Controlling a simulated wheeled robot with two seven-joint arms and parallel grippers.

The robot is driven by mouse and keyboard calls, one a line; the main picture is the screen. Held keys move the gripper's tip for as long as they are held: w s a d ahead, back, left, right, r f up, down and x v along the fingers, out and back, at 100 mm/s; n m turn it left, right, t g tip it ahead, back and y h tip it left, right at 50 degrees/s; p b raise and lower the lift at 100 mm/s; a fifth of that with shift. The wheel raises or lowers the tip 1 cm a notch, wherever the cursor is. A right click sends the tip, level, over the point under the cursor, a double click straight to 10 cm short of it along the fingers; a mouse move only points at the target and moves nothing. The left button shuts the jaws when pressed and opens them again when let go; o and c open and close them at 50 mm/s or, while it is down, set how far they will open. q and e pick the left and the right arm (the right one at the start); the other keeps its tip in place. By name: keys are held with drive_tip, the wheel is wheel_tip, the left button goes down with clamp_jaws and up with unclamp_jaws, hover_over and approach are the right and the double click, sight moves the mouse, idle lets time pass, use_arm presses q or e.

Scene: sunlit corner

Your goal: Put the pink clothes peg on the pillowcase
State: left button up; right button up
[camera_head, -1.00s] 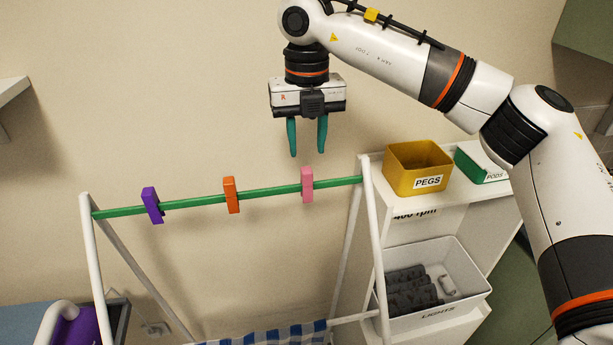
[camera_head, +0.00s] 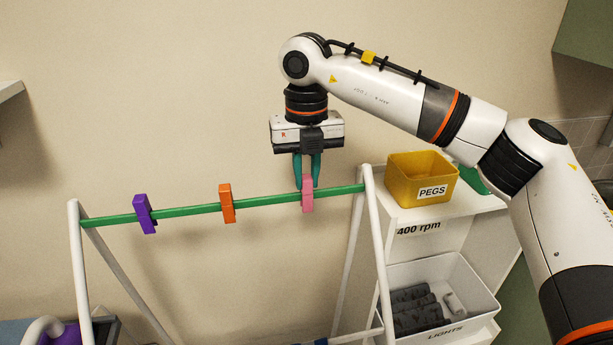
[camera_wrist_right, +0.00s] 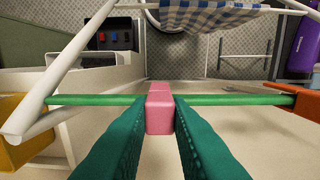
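The pink clothes peg (camera_head: 308,199) is clipped on the green rail (camera_head: 265,202) of a white rack, near its right end. It also shows in the wrist view (camera_wrist_right: 159,110). My right gripper (camera_head: 308,184) points down from above, its teal fingers shut on the peg's sides, one on each side. The peg is still on the rail. A blue-and-white checked cloth, likely the pillowcase (camera_wrist_right: 215,14), hangs at the top of the wrist view; only a sliver shows at the bottom of the head view. My left gripper is not in view.
A purple peg (camera_head: 145,214) and an orange peg (camera_head: 227,204) sit on the rail to the left. A yellow PEGS box (camera_head: 421,178) stands on the white shelf right of the rack, above a LIGHTS bin (camera_head: 432,322). The rack's white posts flank the rail.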

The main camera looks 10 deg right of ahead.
sight(306, 177)
drive_tip(key=shift+c, duration=0.8)
wheel_tip(306, 177, up, 7)
drive_tip(key=p, duration=0.4)
drive_tip(key=shift+r+p, duration=0.15)
drive_tip(key=shift+p, duration=0.25)
drive_tip(key=shift+f, duration=0.2)
